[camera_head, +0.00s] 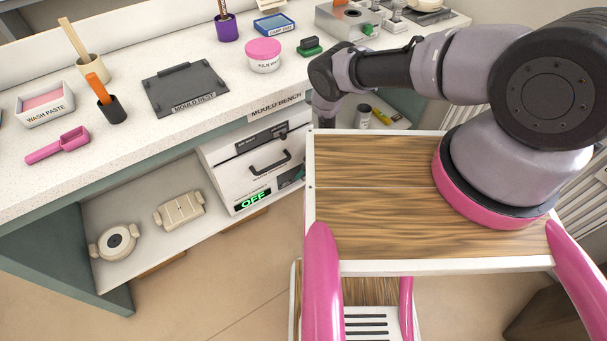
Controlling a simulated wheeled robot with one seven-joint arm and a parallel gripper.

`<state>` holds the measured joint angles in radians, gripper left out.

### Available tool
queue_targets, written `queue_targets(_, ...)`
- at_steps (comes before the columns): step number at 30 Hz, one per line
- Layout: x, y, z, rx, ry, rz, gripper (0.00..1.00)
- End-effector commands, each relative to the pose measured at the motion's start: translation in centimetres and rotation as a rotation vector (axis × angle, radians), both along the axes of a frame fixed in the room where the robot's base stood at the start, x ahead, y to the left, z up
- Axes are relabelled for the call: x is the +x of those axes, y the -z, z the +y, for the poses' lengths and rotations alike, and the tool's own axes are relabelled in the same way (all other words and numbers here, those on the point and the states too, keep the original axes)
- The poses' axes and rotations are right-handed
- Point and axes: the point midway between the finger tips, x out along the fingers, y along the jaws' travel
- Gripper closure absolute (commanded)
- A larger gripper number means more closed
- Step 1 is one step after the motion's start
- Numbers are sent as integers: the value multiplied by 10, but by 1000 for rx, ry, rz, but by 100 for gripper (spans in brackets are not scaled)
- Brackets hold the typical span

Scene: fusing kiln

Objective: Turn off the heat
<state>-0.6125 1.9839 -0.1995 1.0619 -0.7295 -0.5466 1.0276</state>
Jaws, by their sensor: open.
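The kiln (224,171) is a white box under the mould bench, with a dark arched handle (270,162) on its front. A dark label strip (262,139) runs above the handle. A small display (253,200) low on the front reads OFF in green. To the right of the display a grey panel (290,178) shows partly; my wooden deck cuts it off, and its controls are too small to make out. My arm reaches left over the deck and bends down beside the kiln's upper right. Its end drops behind the deck edge, so my gripper's fingers are hidden.
On the bench (130,140) stand a dark mould rest (186,88), a pink-lidded jar (263,55), a pink scoop (58,146) and a wash paste tray (45,105). Two pale moulds (117,241) (179,209) lie on the shelf below. Floor (215,290) before the kiln is clear.

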Motion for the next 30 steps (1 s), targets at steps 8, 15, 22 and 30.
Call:
queue_targets(8,0,0,0,0,0,0,100)
queue_targets(15,0,0,2,-19,0,-16,100)
queue_targets(22,-5,1,8,-140,-4,-96,100)
queue_targets(30,-9,3,12,-280,-7,-188,100)
